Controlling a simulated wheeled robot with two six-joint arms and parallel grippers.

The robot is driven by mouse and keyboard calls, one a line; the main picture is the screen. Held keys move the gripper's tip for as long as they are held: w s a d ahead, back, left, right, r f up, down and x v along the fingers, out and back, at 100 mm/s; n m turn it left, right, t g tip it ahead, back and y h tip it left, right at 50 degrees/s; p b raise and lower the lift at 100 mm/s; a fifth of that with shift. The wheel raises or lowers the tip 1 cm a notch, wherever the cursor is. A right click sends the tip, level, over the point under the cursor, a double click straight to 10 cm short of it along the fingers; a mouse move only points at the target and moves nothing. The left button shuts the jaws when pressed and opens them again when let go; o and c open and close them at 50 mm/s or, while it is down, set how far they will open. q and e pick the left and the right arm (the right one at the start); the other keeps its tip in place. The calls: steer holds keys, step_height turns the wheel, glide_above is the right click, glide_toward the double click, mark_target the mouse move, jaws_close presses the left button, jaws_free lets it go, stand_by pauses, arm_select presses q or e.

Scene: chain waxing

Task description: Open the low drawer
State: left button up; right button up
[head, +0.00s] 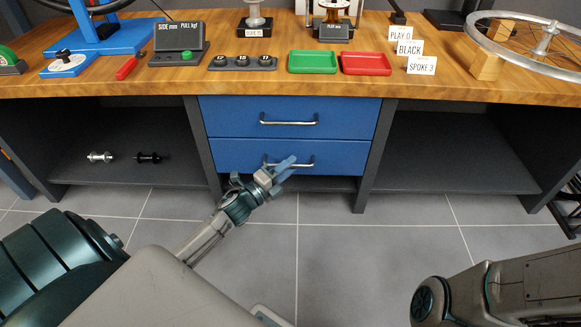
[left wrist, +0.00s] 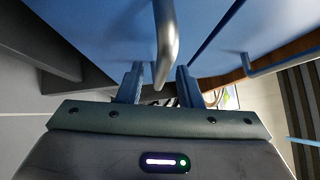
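The low drawer (head: 230,155) is the lower of two blue drawers under the bench, and it looks closed. Its silver bar handle (head: 305,165) is partly hidden behind my left gripper (head: 284,169). In the left wrist view the low drawer's handle (left wrist: 165,45) runs down between the two open fingers of the left gripper (left wrist: 158,85). The fingers stand on either side of the bar with gaps visible, so they are not closed on it. My right arm shows at the lower right of the head view, but its gripper is out of view.
The upper drawer (head: 340,114) looks closed, with its own handle (head: 289,120). The bench top (head: 290,88) overhangs both, holding a green tray (head: 312,62) and a red tray (head: 366,64). Two hubs (head: 148,157) lie on the left shelf. The tiled floor in front is clear.

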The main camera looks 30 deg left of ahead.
arm_select(q)
steer(key=shift+w+d+r, duration=0.1)
steer(key=shift+w+d, duration=0.05)
steer(key=shift+w, duration=0.4)
jaws_close()
